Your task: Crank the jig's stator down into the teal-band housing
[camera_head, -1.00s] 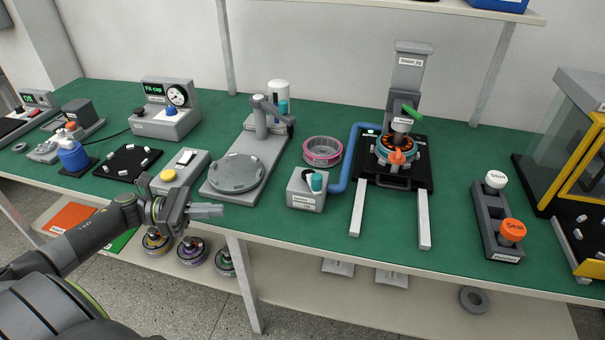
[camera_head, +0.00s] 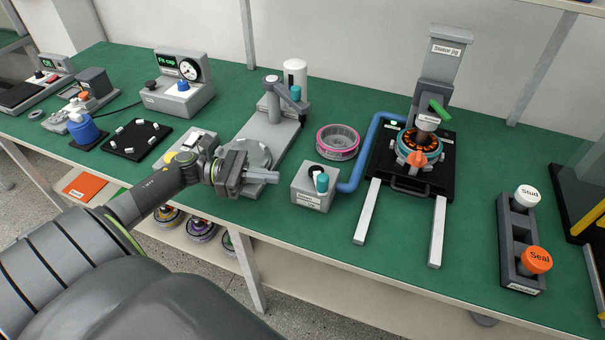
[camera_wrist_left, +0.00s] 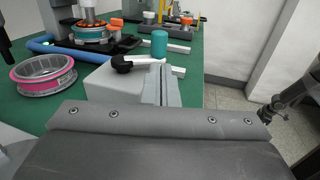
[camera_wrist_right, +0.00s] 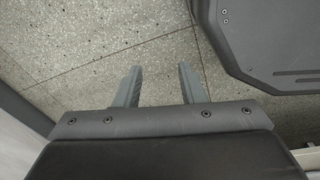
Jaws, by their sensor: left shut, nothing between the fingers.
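The stator jig (camera_head: 447,62) stands at the back right, with a green crank handle (camera_head: 438,110) on its column. Below its grey head is the teal-band housing (camera_head: 432,157) with a dark, orange-wound stator (camera_head: 410,140) at its top; I cannot tell how deep it sits. An orange knob (camera_head: 417,160) is at the housing's front. The housing also shows in the left wrist view (camera_wrist_left: 93,38). My left gripper (camera_head: 275,177) is shut and empty, left of the grey control box (camera_head: 312,197) and well away from the crank. My right gripper (camera_wrist_right: 160,85) is open and empty above the floor.
The control box has a black knob and a teal cap; a blue hose (camera_head: 372,150) runs from it to the jig. A pink-banded ring (camera_head: 338,140) lies behind it. Two pale rails (camera_head: 367,212) extend forward from the jig. A Stud and Seal holder (camera_head: 515,245) stands right.

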